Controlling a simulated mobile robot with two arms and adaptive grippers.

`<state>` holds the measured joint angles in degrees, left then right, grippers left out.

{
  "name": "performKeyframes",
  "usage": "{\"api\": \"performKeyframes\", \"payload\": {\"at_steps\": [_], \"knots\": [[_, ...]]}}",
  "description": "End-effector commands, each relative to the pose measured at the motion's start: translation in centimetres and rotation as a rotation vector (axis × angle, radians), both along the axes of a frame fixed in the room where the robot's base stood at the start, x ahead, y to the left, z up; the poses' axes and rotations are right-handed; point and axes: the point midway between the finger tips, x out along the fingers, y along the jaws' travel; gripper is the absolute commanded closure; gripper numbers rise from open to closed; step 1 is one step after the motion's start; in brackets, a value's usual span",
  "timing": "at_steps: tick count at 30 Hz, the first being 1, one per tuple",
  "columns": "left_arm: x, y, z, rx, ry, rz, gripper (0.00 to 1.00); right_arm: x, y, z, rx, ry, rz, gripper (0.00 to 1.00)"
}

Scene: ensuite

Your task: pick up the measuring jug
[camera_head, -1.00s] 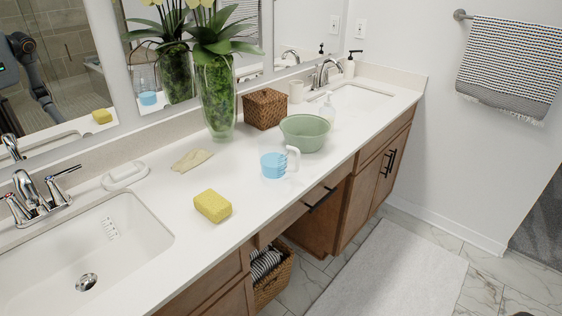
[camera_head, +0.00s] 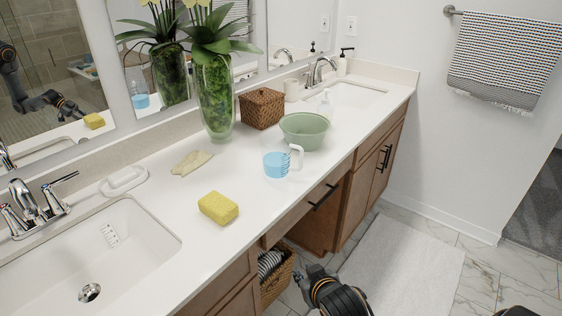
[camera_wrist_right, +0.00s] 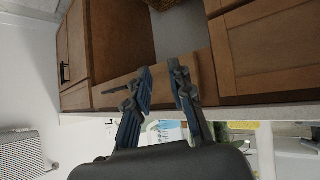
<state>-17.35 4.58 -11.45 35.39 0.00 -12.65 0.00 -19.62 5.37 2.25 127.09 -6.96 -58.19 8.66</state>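The measuring jug (camera_head: 276,164), with blue contents and a pale handle on its right side, stands upright on the white counter (camera_head: 250,182), in front of the green bowl. My right gripper (camera_head: 318,272) shows at the bottom of the head view, below the counter's front edge and well apart from the jug. In the right wrist view its two fingers (camera_wrist_right: 163,70) are spread with nothing between the tips, in front of the wooden cabinet. My left gripper is not directly in view.
The drawer handle (camera_head: 323,197) juts out near my right arm. A basket (camera_head: 276,280) sits under the counter.

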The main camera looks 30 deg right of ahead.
Motion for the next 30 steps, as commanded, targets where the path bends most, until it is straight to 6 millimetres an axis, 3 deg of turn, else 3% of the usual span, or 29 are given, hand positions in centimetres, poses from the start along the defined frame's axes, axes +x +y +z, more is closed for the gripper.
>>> {"api": "performKeyframes", "payload": {"at_steps": [1, 6, 9, 13, 18, 30], "knots": [[0.2, 0.1, 0.0, 0.001, -0.002, 0.001, 0.60, 1.8, -1.2, 1.3, -0.006, -0.073, -0.027, 0.79], [0.4, 0.1, 0.0, 0.000, -0.006, 0.002, 0.60, 7.3, -5.1, 6.0, -0.028, -0.338, -0.100, 0.79], [0.4, 0.1, 0.0, 0.000, -0.007, 0.002, 0.60, 10.0, -7.2, 9.0, -0.042, -0.494, -0.129, 0.79], [0.5, 0.1, 0.0, 0.000, -0.007, 0.001, 0.60, 11.9, -9.0, 11.9, -0.052, -0.637, -0.147, 0.79], [0.5, 0.1, 0.2, 0.000, -0.008, 0.001, 0.60, 13.7, -10.0, 13.2, -0.056, -0.697, -0.149, 0.79], [0.5, 0.0, 0.6, -0.001, -0.008, -0.001, 0.60, 20.2, -12.2, 13.2, -0.056, -0.696, -0.148, 0.79]]}}
